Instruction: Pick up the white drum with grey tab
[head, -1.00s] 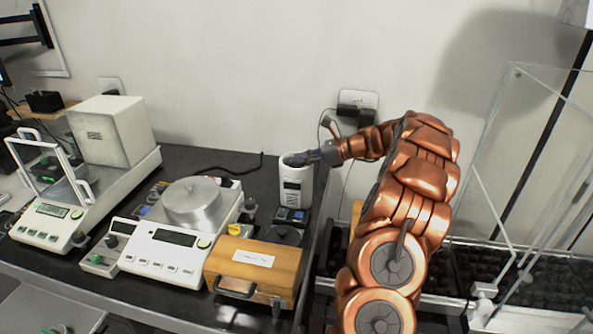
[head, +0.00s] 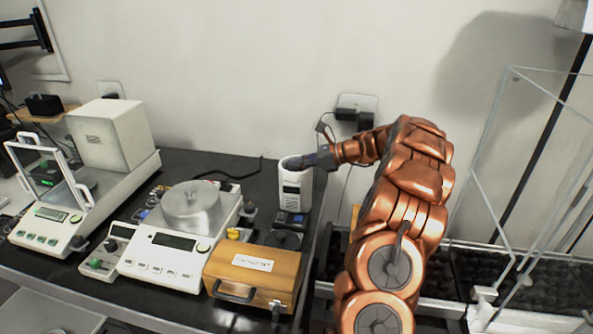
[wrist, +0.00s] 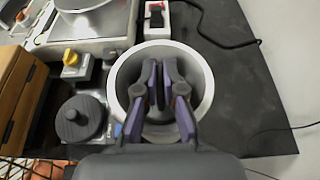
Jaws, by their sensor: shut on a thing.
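A white round container (head: 294,190) with an open top and a dark panel on its front stands upright on the dark table; its rim (wrist: 205,92) circles my fingers in the wrist view. My gripper (head: 303,162) reaches over this rim from the right. In the wrist view my gripper (wrist: 160,72) has its fingers close together over the opening, shut on a thin dark grey piece between the tips. I cannot make out a white drum below that piece; the fingers hide it.
A wall socket with black plugs (head: 354,112) is behind. A clear-walled enclosure (head: 500,190) is at right.

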